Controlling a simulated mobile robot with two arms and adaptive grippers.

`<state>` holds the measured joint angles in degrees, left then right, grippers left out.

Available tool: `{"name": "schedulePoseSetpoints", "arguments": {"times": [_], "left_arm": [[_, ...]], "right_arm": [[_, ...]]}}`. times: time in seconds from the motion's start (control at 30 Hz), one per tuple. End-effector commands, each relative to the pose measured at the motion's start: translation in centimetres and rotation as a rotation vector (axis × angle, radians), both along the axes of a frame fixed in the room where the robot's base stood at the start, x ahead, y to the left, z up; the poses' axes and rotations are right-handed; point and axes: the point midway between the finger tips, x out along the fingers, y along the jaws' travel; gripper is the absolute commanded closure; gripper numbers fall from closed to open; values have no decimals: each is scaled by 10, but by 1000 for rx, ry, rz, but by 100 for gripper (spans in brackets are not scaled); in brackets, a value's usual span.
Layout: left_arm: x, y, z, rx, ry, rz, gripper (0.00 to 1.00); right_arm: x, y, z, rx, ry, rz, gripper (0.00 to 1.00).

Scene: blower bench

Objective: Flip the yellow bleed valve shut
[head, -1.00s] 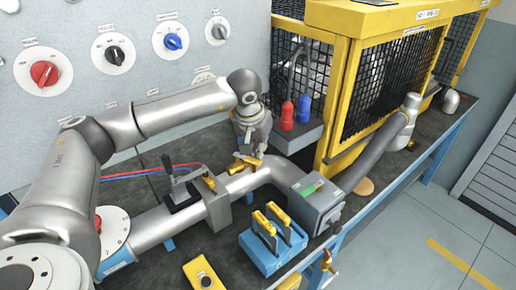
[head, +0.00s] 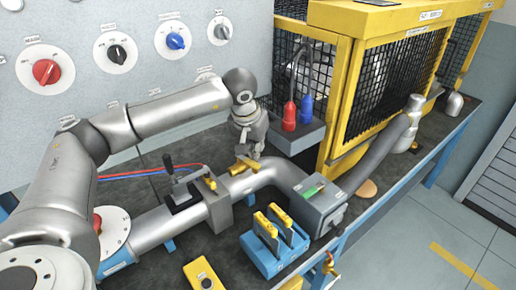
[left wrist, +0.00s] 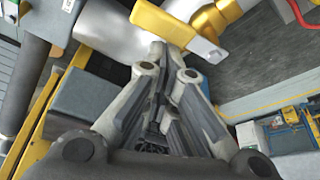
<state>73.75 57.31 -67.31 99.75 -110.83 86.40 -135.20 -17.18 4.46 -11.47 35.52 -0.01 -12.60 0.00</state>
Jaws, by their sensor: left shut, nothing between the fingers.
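The yellow bleed valve (head: 243,165) sits on the grey pipe, just behind the clamp block. In the left wrist view its flat yellow lever (left wrist: 178,27) and brass body (left wrist: 222,12) are at the top, against the pale pipe. My left gripper (head: 257,154) is at the valve's right end, pointing down. In the left wrist view its fingers (left wrist: 158,52) are together and empty, with the tips close beside the lever. I cannot tell whether they touch it. My right gripper is not in view.
A grey box (head: 318,205) sits along the pipe to the right. A blue holder (head: 258,262) with yellow handles is in front. A yellow-framed cage (head: 340,100) and red and blue bottles stand behind.

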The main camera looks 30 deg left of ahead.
Motion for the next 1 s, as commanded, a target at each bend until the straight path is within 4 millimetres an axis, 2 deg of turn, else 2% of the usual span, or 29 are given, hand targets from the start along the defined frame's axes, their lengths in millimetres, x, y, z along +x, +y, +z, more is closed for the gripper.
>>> {"name": "schedulePoseSetpoints", "arguments": {"times": [0.13, 0.23, 0.7, 0.83, 1.0], "left_arm": [[-2, 2, 0, 4, 5, 4, 100], [-4, 1, 9, 3, 2, 3, 100], [-32, -4, 96, 0, -3, 0, 100], [-36, -5, 108, 1, -1, 0, 100], [-39, -5, 113, 1, 1, -1, 100]], "right_arm": [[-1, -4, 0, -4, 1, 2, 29], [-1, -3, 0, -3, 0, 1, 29], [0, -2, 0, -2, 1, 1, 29], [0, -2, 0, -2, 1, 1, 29], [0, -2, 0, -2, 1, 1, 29]]}}
